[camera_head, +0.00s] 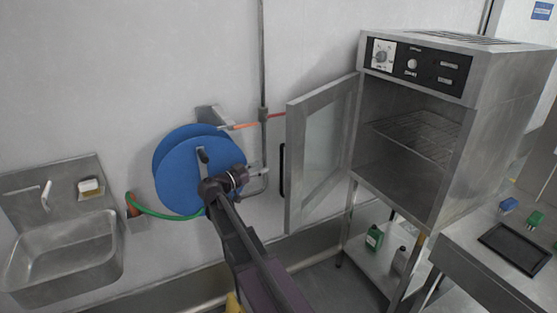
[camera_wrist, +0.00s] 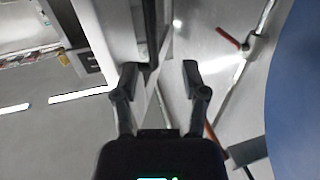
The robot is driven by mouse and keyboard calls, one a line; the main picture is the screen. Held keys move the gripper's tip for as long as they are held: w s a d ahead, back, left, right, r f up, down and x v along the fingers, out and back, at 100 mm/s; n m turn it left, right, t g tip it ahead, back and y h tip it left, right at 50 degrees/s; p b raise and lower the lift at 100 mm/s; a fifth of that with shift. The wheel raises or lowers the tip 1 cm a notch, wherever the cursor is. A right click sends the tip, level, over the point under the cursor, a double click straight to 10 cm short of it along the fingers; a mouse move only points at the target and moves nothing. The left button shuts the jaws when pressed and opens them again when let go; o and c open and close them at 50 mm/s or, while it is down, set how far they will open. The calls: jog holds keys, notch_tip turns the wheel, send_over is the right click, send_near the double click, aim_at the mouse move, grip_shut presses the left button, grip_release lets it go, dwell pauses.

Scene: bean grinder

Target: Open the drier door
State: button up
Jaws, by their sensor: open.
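The drier (camera_head: 425,130) is a steel cabinet on a stand at the right of the head view. Its framed glass door (camera_head: 322,145) stands wide open, swung out to the left, and the wire shelf inside shows. A black vertical handle (camera_head: 282,171) is on the door's far left edge. My gripper (camera_head: 258,172) is just left of the handle, open and apparently empty. In the wrist view, my gripper (camera_wrist: 159,70) has its fingers spread, and the dark handle (camera_wrist: 150,30) shows beyond them, nearer the left finger. Contact cannot be told.
A blue hose reel (camera_head: 180,172) is on the wall behind my gripper, with a red lever and pipe close by. A steel sink (camera_head: 65,255) is at left. A steel table (camera_head: 480,265) stands at right. Bottles (camera_head: 374,238) sit under the drier.

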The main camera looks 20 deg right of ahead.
jog(key=x, duration=0.9)
jog(key=shift+d, duration=0.2)
grip_shut()
